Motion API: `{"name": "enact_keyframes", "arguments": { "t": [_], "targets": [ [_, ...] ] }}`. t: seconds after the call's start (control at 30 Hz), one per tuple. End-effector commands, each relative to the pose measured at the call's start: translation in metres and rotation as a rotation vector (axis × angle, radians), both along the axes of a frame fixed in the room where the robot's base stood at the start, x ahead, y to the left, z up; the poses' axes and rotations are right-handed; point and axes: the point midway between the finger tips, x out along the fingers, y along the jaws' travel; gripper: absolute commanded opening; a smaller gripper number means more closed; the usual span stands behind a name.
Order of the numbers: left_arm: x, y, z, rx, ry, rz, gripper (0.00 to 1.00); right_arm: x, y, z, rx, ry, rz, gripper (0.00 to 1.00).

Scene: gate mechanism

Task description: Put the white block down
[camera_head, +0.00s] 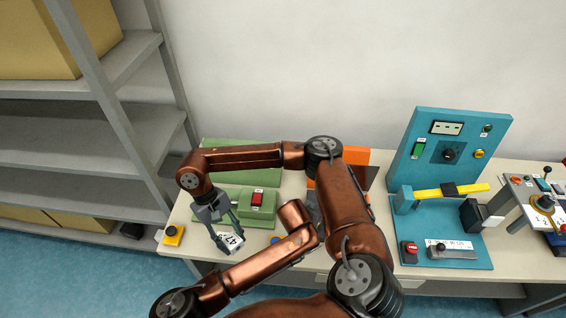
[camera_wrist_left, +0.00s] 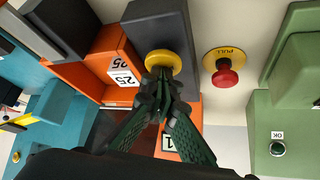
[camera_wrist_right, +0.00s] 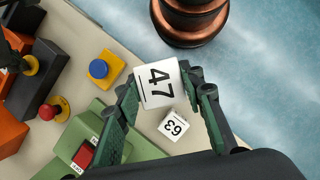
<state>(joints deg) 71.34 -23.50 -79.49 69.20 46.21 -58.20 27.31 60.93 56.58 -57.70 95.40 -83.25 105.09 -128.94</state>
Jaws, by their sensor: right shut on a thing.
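The white block marked 47 (camera_head: 233,240) is between the fingers of my right gripper (camera_head: 226,232), near the table's front left edge. In the right wrist view the block (camera_wrist_right: 158,84) sits at the fingertips of my right gripper (camera_wrist_right: 161,92), which is shut on it. I cannot tell if its underside touches the table. A smaller-looking white block marked 63 (camera_wrist_right: 174,125) shows between the fingers. My left gripper (camera_wrist_left: 160,72) has its fingertips together at a yellow knob (camera_wrist_left: 163,61) on a dark block; no held thing shows. Its fingers are hidden in the head view.
A yellow base with a blue button (camera_wrist_right: 99,68) lies near the 47 block. A green box with a red switch (camera_head: 257,198) and an orange fixture (camera_head: 355,155) stand behind. A teal panel (camera_head: 405,150) stands right. The table's front edge is close; my arms cross over the table.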

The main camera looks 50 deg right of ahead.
Motion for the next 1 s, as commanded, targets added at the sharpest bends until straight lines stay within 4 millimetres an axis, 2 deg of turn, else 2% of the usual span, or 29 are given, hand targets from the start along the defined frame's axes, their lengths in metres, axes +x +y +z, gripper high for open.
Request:
{"name": "enact_keyframes", "arguments": {
  "t": [0.17,0.27,0.37,0.47,0.67,0.8,1.0],
  "targets": [
    [0.0,0.001,-0.001,0.002,0.001,0.001,0.0,0.0,0.009,-0.003,0.005,0.003,-0.098,0.03],
    [0.0,0.001,-0.001,0.002,0.0,0.001,0.0,0.003,0.014,-0.004,0.006,0.003,-0.254,0.03],
    [0.0,0.001,-0.001,0.002,0.0,0.001,0.0,0.011,0.008,-0.002,0.002,0.0,-0.481,0.03],
    [0.001,0.001,-0.001,0.002,0.0,0.001,0.0,0.021,-0.014,0.002,-0.002,-0.002,-0.735,0.03],
    [0.001,0.001,-0.001,0.002,0.0,0.001,0.0,0.03,-0.086,0.008,-0.013,-0.006,-1.19,0.03],
    [0.001,0.0,-0.001,0.001,0.0,0.001,0.0,0.025,-0.133,0.01,-0.016,-0.007,-1.419,0.03],
    [0.0,0.0,-0.001,0.001,0.0,0.0,0.0,0.009,-0.186,0.011,-0.018,-0.009,-1.664,0.03]
  ]
}}
